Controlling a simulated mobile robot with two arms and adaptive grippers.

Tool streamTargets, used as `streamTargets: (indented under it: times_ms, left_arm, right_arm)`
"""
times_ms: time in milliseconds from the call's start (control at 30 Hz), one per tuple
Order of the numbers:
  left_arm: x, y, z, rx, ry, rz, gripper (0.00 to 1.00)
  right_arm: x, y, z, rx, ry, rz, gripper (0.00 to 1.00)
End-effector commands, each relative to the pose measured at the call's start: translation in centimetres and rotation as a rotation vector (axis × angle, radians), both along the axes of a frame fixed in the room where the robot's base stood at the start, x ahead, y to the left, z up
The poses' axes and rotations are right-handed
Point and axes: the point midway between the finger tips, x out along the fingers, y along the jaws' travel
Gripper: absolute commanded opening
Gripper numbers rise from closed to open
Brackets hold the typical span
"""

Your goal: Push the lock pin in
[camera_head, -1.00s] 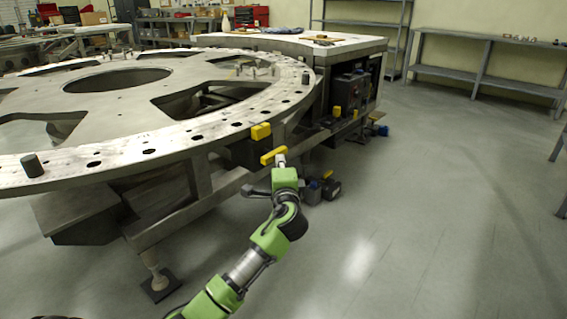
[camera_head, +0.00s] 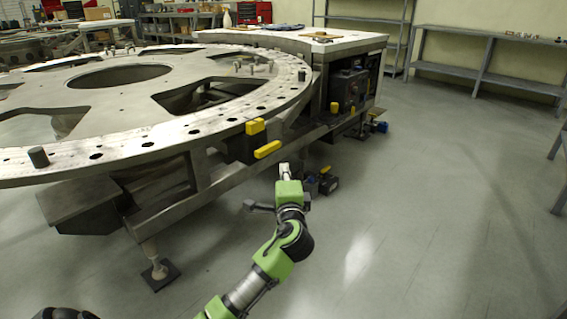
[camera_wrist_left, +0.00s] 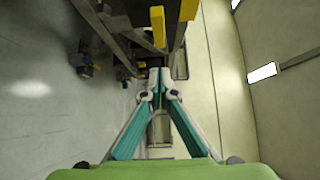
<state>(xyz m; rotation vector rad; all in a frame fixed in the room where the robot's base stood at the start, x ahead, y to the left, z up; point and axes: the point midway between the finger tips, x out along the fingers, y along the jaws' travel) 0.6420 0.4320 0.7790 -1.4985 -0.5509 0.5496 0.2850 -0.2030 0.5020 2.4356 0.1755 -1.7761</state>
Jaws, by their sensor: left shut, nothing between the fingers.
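The round turret plate (camera_head: 205,132) with a holed rim fills the left of the head view. Under its near right rim is a dark block with a yellow top piece (camera_head: 256,127) and a yellow bar (camera_head: 267,149) sticking out. The bar seems to be the lock pin's handle; the pin itself I cannot make out. My left gripper (camera_head: 284,168) is shut and empty, just below and right of the bar, with a small gap in the picture. In the left wrist view the closed fingertips (camera_wrist_left: 157,76) lie below the yellow bar (camera_wrist_left: 158,26). My right gripper is not in view.
A steel frame beam (camera_head: 215,187) runs under the plate. A control box (camera_head: 349,88) and a small dark and yellow device on the floor (camera_head: 328,181) stand beyond the gripper. The floor (camera_head: 440,220) on the right is clear up to the grey shelving (camera_head: 487,63).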

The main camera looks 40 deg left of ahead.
Motion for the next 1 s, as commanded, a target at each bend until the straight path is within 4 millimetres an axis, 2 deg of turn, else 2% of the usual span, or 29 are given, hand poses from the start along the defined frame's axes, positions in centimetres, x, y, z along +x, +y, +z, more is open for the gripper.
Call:
streamTargets:
  times_ms: [100,300,900,1000]
  left_arm:
    - [-1.5,-1.3,-0.1,-0.002,0.002,-0.001,0.00]
    - [-2.7,-2.4,0.0,-0.001,0.001,-0.001,0.00]
    - [-2.8,-2.4,-0.1,-0.002,0.001,0.000,0.00]
    - [-3.4,-2.7,-1.5,-0.044,0.014,-0.004,0.00]
  right_arm:
    - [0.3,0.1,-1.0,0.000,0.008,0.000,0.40]
    - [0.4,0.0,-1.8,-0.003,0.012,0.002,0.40]
    - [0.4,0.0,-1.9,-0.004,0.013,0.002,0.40]
    - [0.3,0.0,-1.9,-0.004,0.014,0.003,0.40]
